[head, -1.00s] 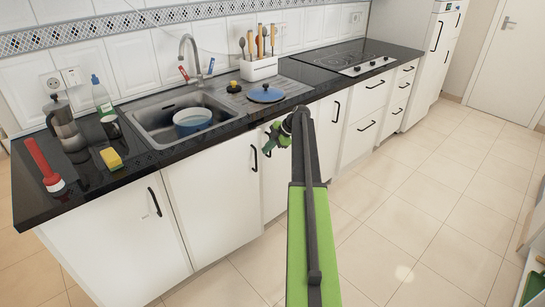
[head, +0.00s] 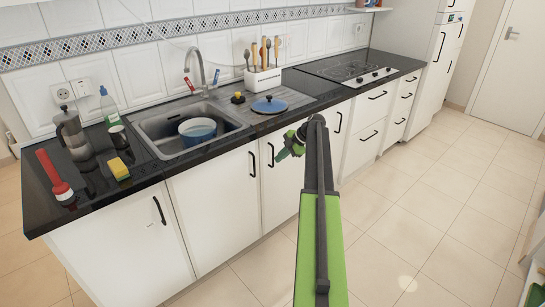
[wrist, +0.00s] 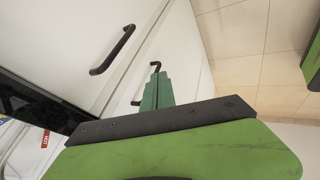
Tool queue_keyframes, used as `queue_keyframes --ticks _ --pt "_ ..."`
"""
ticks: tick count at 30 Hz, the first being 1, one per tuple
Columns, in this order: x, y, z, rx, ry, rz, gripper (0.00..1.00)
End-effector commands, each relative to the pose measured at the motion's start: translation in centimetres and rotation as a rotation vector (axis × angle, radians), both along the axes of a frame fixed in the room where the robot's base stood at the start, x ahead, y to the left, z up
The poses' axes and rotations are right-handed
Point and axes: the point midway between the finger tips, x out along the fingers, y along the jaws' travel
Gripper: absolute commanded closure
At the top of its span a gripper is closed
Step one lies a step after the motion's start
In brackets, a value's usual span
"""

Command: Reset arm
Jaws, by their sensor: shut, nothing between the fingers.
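My gripper (head: 282,155) is at the end of my folded green and black arm, in front of the white lower cabinets in the head view. It points down and to the left, beside a cabinet door with a black handle. In the wrist view its dark green fingers (wrist: 156,88) are together with nothing between them. They appear close to the white cabinet fronts and their black handles; whether they touch is not clear.
A black worktop (head: 140,182) with a sink (head: 150,128) holding a blue pot (head: 197,132) runs behind my arm. The tiled floor (head: 440,210) to the right is clear.

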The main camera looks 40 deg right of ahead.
Motion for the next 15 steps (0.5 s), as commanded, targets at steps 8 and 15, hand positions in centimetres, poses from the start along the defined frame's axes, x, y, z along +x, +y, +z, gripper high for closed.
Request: queue_keyframes --ticks 8,15 --pt "-2.5 -2.0 5.3 0.000 0.000 0.002 1.00" --pt "-2.7 -2.1 5.0 0.000 -0.001 0.004 1.00"
